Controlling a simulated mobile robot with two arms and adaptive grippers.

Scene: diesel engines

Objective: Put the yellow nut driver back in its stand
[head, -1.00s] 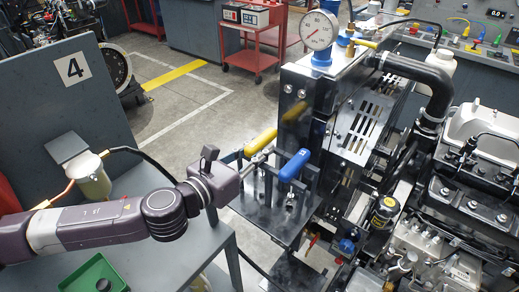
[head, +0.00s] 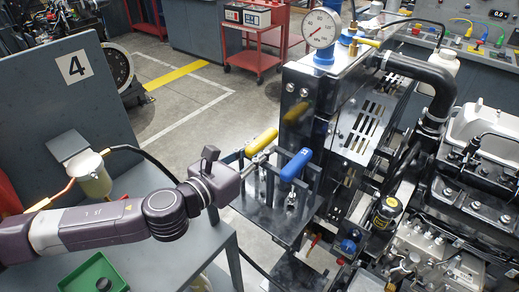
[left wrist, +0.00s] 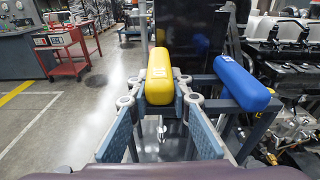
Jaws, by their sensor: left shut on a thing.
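The yellow nut driver (head: 262,141) has a thick yellow handle, level with the top of the dark metal stand (head: 268,188), at its left part. My left gripper (head: 256,160) is shut on it. In the left wrist view the yellow handle (left wrist: 160,78) sits between the fingertips, its long side pointing away from me. A small shiny part shows below the handle. The driver's shaft is mostly hidden, so I cannot tell whether it rests in the stand. A blue-handled driver (head: 296,164) is in the stand just to the right. My right gripper is not in view.
The engine with a pressure gauge (head: 320,29) stands close on the right of the stand. A grey bench (head: 190,262) with a green tray (head: 75,280) lies at lower left. A panel marked 4 (head: 73,68) stands at left. Open floor lies behind.

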